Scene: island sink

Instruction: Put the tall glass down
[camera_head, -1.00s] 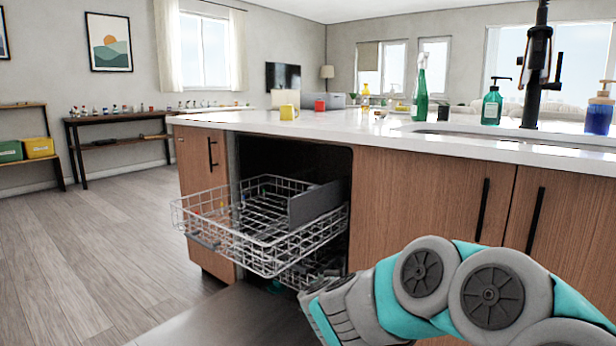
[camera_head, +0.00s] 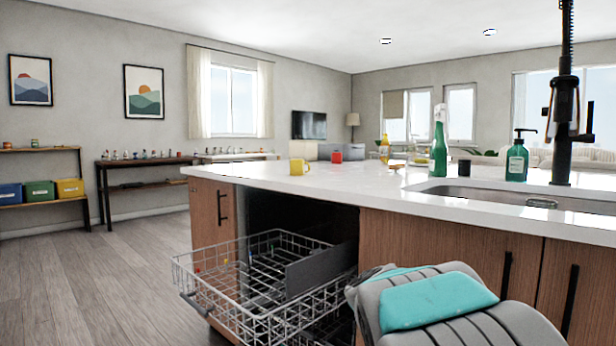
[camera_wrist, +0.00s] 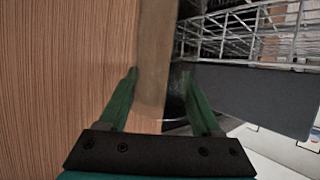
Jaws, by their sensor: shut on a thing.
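My gripper (camera_wrist: 158,75) shows in the wrist view, its two green fingers set apart and closed on a clear thing. The tall glass (camera_wrist: 176,92) is see-through and shows only as a faint outline between the fingers; its rim and base are hard to make out. The fingers are beside a wooden cabinet panel, with the dishwasher rack to the right. In the head view the gripper and the glass are hidden behind my arm, low at the right of the rack.
The wire dishwasher rack (camera_head: 215,262) is pulled out from the island. It also shows in the wrist view (camera_wrist: 235,38). The white countertop (camera_head: 375,190) holds a yellow mug (camera_head: 298,167), a red mug (camera_head: 337,157), green bottles and a sink (camera_head: 480,196). Floor at the left is clear.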

